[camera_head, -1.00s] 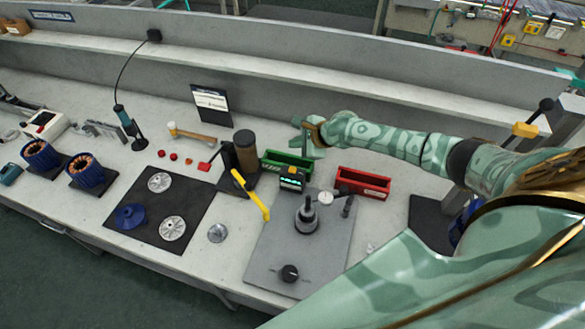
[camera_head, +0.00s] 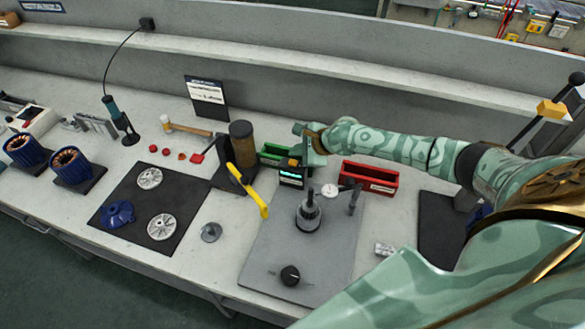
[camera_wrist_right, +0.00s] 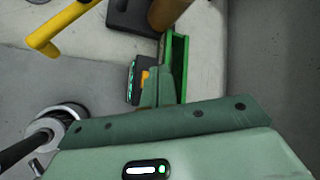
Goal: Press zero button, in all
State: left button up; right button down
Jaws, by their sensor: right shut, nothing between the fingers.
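A small black display unit (camera_head: 291,178) with glowing cyan digits stands at the back of the grey plate. An orange part (camera_head: 293,163), probably the button, shows on its top. My right gripper (camera_head: 312,160) is shut and empty, pointing down right beside the unit. In the right wrist view the closed fingers (camera_wrist_right: 158,88) are next to the orange part (camera_wrist_right: 145,77) and the display unit (camera_wrist_right: 131,84). I cannot tell whether they touch it. My left gripper is not in view.
A green bin (camera_head: 271,154) is close behind the gripper, and a red bin (camera_head: 369,178) stands to the right. A yellow arm (camera_head: 248,190) rises left of the unit. A dial gauge (camera_head: 330,190) and a spindle (camera_head: 309,211) stand in front.

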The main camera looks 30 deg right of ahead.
jog(key=shift+f, duration=0.7)
dwell(1.3)
jog(key=shift+f, duration=0.1)
jog(key=shift+f, duration=0.25)
jog(key=shift+f, duration=0.5)
dwell(0.7)
dwell(0.4)
jog(key=shift+r+p, duration=0.9)
